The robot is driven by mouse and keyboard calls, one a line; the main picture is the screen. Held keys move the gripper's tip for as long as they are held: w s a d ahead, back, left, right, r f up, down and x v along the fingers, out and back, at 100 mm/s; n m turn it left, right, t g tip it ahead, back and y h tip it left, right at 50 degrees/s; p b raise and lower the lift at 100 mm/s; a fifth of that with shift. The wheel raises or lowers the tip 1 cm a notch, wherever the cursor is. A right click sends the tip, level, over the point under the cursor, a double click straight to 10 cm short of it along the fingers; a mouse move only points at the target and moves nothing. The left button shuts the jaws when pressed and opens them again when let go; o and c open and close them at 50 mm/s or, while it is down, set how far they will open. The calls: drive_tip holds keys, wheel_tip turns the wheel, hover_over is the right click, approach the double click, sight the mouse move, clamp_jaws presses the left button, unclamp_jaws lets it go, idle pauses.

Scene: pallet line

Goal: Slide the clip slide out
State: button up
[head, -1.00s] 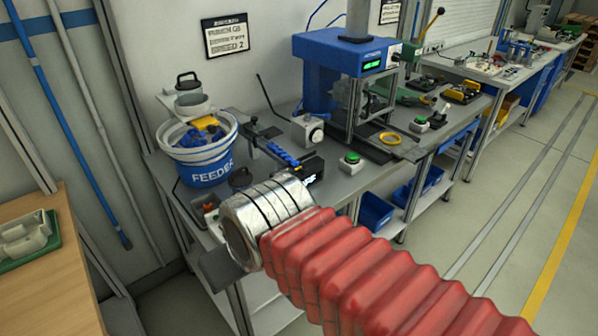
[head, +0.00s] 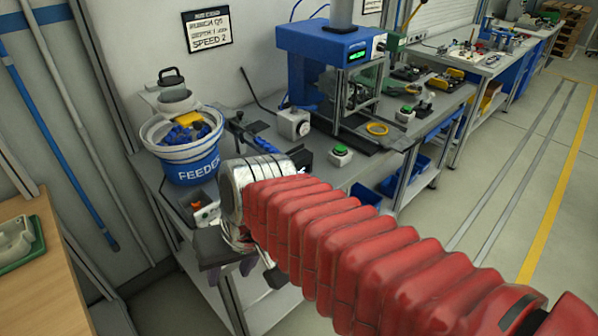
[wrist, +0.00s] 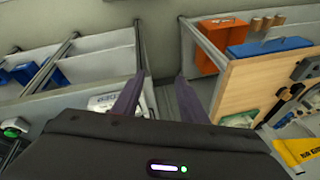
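I cannot single out the clip slide for certain. A rail with blue clips (head: 238,133) lies on the bench beside the feeder bucket, running toward a black block (head: 301,163) partly hidden behind my arm. My gripper (head: 260,274) hangs below my wrist in the head view, in front of the bench's near edge and lower than its top. In the wrist view my gripper (wrist: 160,92) has two dark purple fingers standing well apart, with floor and nothing held between them. The rail does not show clearly in the wrist view.
The feeder bucket (head: 186,150) stands at the bench's left end. A green button box (head: 340,154) and a blue press (head: 330,55) stand to the right. A wooden bench (head: 45,270) is at lower left. Open floor lies at the right.

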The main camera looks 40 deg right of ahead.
drive_tip(key=w+d+f+m+t+y, duration=0.5)
drive_tip(key=w+d+m+y, duration=0.5)
drive_tip(key=m, duration=0.8)
drive_tip(key=d+f+m+t+h, duration=0.3)
drive_tip(key=d+m, duration=0.4)
drive_tip(key=d, duration=0.7)
drive_tip(key=d+f+m+t+h, duration=0.3)
drive_tip(key=d+m+t+h, duration=0.3)
drive_tip(key=d, duration=0.8)
drive_tip(key=shift+s+f+m+h, duration=0.2)
drive_tip(key=shift+s+m+h, duration=0.1)
drive_tip(key=shift+m+h, duration=0.65)
drive_tip(key=shift+w, duration=0.15)
drive_tip(key=w, duration=1.3)
drive_tip(key=shift+w+a, duration=0.2)
drive_tip(key=shift+w, duration=0.05)
